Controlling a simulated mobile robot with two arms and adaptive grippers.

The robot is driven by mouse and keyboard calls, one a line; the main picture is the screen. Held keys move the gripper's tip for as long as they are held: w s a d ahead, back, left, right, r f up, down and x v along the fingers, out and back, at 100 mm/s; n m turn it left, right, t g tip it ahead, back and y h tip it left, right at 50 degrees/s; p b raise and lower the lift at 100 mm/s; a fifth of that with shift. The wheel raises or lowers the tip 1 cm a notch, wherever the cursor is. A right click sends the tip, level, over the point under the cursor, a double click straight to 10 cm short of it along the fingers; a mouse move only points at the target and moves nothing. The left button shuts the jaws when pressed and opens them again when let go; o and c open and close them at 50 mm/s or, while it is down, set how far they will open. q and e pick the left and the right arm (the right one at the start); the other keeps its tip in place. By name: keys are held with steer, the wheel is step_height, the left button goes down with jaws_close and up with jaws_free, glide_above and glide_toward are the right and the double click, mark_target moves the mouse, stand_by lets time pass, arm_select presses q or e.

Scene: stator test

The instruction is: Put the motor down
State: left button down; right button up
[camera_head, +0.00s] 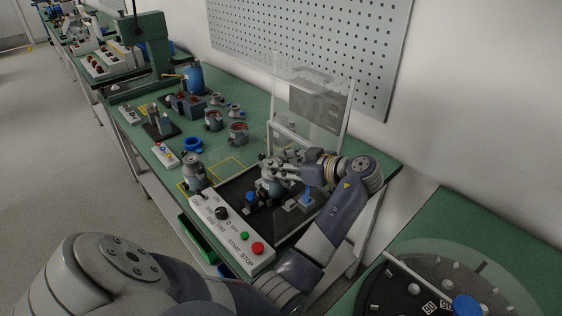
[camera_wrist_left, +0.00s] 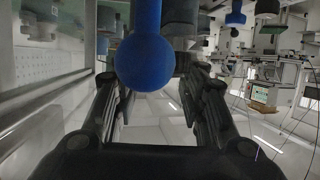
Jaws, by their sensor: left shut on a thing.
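The motor (camera_head: 271,185) is a grey, round-bodied part over the black bed of the test station (camera_head: 237,190). My left gripper (camera_head: 279,168) reaches it from the right and is shut on it near its top. I cannot tell whether its underside touches the bed. In the left wrist view, my left gripper's fingers (camera_wrist_left: 160,100) stand either side of a gap, and a blue ball knob (camera_wrist_left: 143,65) shows large in front. The grip contact is not clear there. My right gripper is not in view.
A similar grey part (camera_head: 194,174) stands left of the station, behind the white START/STOP panel (camera_head: 234,232). Blue knobs (camera_head: 307,197) stand near the gripper. A clear guard (camera_head: 312,105) rises behind. Open stators (camera_head: 238,132) and a blue bottle (camera_head: 193,78) occupy the bench further back.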

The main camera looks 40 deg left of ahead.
arm_select(q)
steer(key=shift+r, duration=0.1)
steer(key=c, duration=1.3)
jaws_free()
steer(key=o, duration=0.3)
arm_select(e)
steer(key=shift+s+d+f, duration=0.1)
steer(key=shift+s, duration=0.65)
arm_select(q)
steer(key=shift+o, duration=0.2)
steer(key=b+v, duration=0.2)
steer(key=v, duration=1)
steer(key=shift+b, duration=0.3)
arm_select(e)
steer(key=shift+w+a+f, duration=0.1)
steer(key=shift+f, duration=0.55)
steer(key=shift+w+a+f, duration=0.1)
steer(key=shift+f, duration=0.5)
arm_select(q)
steer(key=shift+s+d, duration=0.1)
steer(key=shift+s, duration=0.1)
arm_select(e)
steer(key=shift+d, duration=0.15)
